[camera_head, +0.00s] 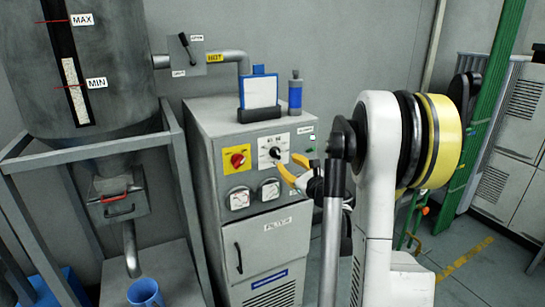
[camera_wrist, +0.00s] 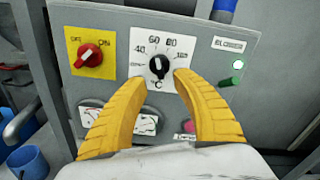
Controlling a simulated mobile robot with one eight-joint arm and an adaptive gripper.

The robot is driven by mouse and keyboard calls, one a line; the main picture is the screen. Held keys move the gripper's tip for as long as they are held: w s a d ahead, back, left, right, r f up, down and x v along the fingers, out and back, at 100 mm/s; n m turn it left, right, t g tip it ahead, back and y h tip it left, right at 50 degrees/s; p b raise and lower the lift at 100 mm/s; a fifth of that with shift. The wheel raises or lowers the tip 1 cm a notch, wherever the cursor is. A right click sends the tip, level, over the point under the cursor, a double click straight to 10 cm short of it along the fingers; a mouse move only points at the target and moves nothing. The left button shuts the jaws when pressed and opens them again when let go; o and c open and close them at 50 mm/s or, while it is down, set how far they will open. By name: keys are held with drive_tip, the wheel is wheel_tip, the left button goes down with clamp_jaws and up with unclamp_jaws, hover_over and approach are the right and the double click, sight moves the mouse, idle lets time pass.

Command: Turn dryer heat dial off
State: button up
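The heat dial is a black knob (camera_wrist: 157,66) on a white plate marked 40, 60, 80 and further numbers with a C below; its pointer is near the top, between 60 and 80. It also shows in the head view (camera_head: 275,153) on the grey dryer cabinet (camera_head: 205,118). My gripper (camera_wrist: 158,84) is open, its yellow fingers on either side just below the knob, with nothing between the tips. Whether the tips touch the panel cannot be told. In the head view my gripper (camera_head: 289,168) is in front of the panel, near the dial.
A red rotary switch (camera_wrist: 90,56) on a yellow OFF/ON plate is left of the dial. A green button (camera_wrist: 231,81) and lit lamp (camera_wrist: 238,65) are to its right. Gauges (camera_head: 238,199) sit below. A blue-white container (camera_head: 260,92) and bottle (camera_head: 295,94) stand on top.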

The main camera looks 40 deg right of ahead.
sight(278, 154)
drive_tip(key=b+x, duration=0.1)
drive_tip(key=x, duration=0.7)
drive_tip(key=shift+a, duration=0.15)
drive_tip(key=shift+s, duration=0.1)
clamp_jaws()
